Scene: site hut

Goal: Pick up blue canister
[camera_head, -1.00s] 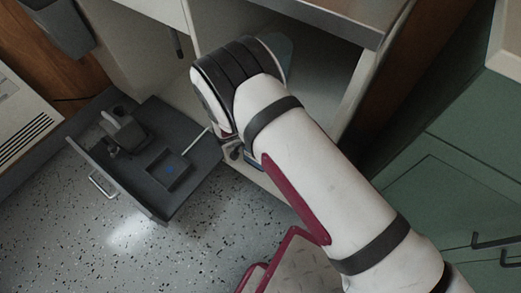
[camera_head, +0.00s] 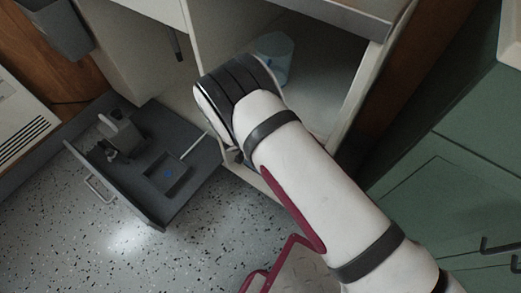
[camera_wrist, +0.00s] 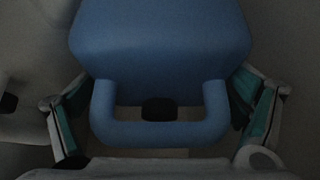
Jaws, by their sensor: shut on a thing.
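The blue canister (camera_wrist: 160,45) fills the upper middle of the wrist view, its looped handle (camera_wrist: 158,132) towards the camera. My gripper (camera_wrist: 160,115) has one teal-padded finger on each side of it and is shut on the canister. In the head view my arm hides the gripper fingers and the canister, at the mouth of the open cabinet (camera_head: 345,120). I cannot tell from there whether the canister touches the shelf.
A pale bluish container (camera_head: 274,55) stands inside the cabinet behind my wrist. An open dark drawer (camera_head: 150,213) to the left holds a grey device (camera_head: 120,130), a small square tray (camera_head: 168,180) and a white stick (camera_head: 194,146). Green cabinets (camera_head: 440,190) stand at right.

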